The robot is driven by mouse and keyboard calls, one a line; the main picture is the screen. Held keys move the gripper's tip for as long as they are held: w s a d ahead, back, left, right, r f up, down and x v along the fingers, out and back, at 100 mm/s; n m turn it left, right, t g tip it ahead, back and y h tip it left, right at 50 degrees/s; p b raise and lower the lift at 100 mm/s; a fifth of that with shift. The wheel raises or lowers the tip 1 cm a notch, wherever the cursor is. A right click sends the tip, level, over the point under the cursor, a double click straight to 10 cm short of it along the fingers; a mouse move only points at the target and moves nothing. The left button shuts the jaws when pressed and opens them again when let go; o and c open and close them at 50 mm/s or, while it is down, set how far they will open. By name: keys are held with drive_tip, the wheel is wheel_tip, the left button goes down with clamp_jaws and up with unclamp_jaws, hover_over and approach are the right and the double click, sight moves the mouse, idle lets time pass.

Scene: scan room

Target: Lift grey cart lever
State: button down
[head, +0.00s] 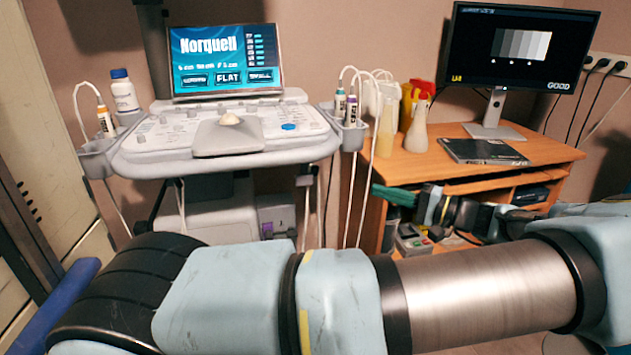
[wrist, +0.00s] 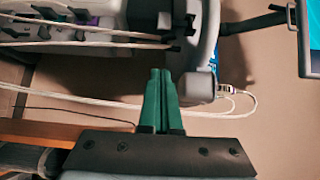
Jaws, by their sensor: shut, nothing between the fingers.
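The grey cart (head: 225,155) stands at the left with its console and lit screen. A small pale grey piece, which may be the lever, shows under the console's right end (head: 305,178). A pale grey block on a dark bar, perhaps the same piece, is at the top of the wrist view (wrist: 165,20). My gripper (head: 375,190) is right of the cart, below the right probe holder, its green fingers pointing left. In the wrist view its fingers (wrist: 161,72) are together, empty, and apart from the grey block.
The probe holder (head: 349,135) with hanging white cables is close to my fingers; cables also cross the wrist view (wrist: 80,100). A wooden desk (head: 535,148) with bottles (head: 418,125), a monitor (head: 515,55) and a dark flat case (head: 485,152) stands at the right. My arm crosses the foreground.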

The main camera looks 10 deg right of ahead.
drive_tip(key=shift+w+a, duration=0.1)
drive_tip(key=shift+a, duration=0.05)
drive_tip(key=p, duration=0.4)
approach(308, 184)
drive_tip(key=shift+w+a, duration=1.65)
drive_tip(key=shift+w, duration=0.95)
drive_tip(key=shift+r, duration=0.2)
drive_tip(key=shift+a+f, duration=0.3)
drive_tip(key=shift+a, duration=0.1)
drive_tip(key=m+t+y+b, duration=0.1)
drive_tip(key=a+f+m+t+b, duration=0.1)
drive_tip(key=shift+s+a+m+y, duration=0.15)
drive_tip(key=shift+a+m+y, duration=0.05)
drive_tip(key=shift+m+y, duration=0.2)
drive_tip(key=shift+s+a+m+t, duration=0.1)
drive_tip(key=shift+a+m+t, duration=0.65)
drive_tip(key=shift+m+t, duration=0.5)
drive_tip(key=shift+s+a+m+t, duration=0.1)
drive_tip(key=shift+a+m+t, duration=0.7)
drive_tip(key=shift+m, duration=0.75)
drive_tip(key=shift+s+a+m+t, duration=0.1)
drive_tip(key=shift+a+m+t, duration=0.65)
drive_tip(key=shift+m+t, duration=0.5)
